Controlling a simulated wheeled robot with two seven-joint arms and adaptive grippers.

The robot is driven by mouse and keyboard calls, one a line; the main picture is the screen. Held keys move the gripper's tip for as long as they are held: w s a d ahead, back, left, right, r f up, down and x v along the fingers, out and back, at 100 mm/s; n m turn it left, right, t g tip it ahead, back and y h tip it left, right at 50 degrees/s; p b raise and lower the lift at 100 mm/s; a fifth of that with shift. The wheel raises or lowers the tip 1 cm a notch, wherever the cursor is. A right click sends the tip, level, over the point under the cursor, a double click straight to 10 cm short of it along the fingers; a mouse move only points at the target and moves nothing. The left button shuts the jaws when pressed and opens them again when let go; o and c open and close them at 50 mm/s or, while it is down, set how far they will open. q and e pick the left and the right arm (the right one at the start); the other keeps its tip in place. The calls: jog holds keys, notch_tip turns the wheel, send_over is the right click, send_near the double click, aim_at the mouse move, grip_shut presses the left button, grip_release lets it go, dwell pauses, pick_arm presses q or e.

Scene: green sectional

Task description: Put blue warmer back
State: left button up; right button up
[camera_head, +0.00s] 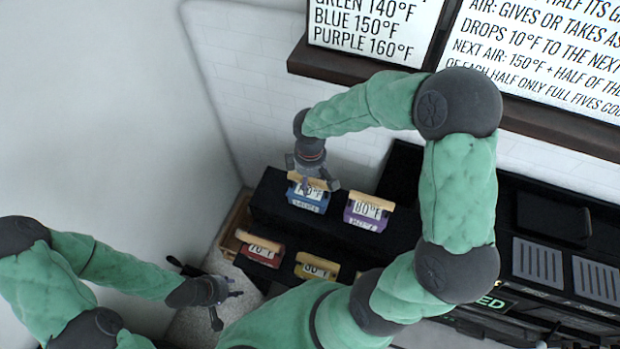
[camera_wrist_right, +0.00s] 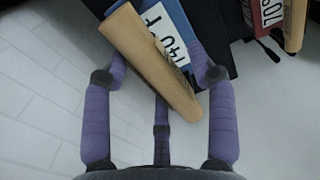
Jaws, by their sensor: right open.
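The blue warmer (camera_head: 308,198) is a small blue box with a wooden top and a white label, on the upper black tier. Its label reads 140°F in the right wrist view (camera_wrist_right: 172,32). My right gripper (camera_head: 315,182) is right above it, partly covering its wooden top. In the right wrist view my right gripper (camera_wrist_right: 160,95) is open, its purple fingers spread on both sides of the wooden bar (camera_wrist_right: 150,62). I cannot tell whether they touch it. My left gripper (camera_head: 225,304) is open and empty at the lower left, away from the warmers.
A purple warmer (camera_head: 366,212) stands close to the right of the blue one. The white brick wall (camera_head: 260,90) is behind. Temperature signs (camera_head: 375,25) stand on a shelf (camera_head: 350,68) above.

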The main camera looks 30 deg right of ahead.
pick_arm(q)
notch_tip(320, 180, up, 3)
jog(key=shift+f+p, duration=0.15)
jog(key=shift+p, duration=1.1)
pick_arm(e)
notch_tip(320, 180, up, 12)
jog(key=shift+f, duration=0.1)
